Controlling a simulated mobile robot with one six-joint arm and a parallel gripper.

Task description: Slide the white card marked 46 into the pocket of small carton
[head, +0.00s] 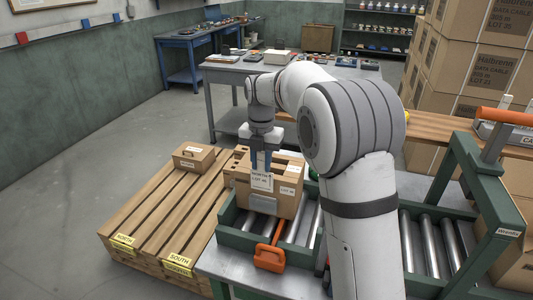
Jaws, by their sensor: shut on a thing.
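My gripper (261,163), with blue fingers, points down at the near face of an open-topped brown carton (239,190) on the roller conveyor. It is shut on a white card (262,182) with dark print, which hangs upright against or just in front of that face. The print seems to include a lot number, too small to read surely. I cannot tell whether the card's lower edge is inside a pocket. A white label (288,191) shows on the carton to the card's right. A smaller closed carton (194,158) with a white label sits on the wooden pallet.
The pallet (150,215) at left has yellow tags and much bare room. The conveyor (300,222) has green rails and an orange handle (269,256) in front of the carton. A green frame (480,190) and stacked large boxes (480,60) stand at right.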

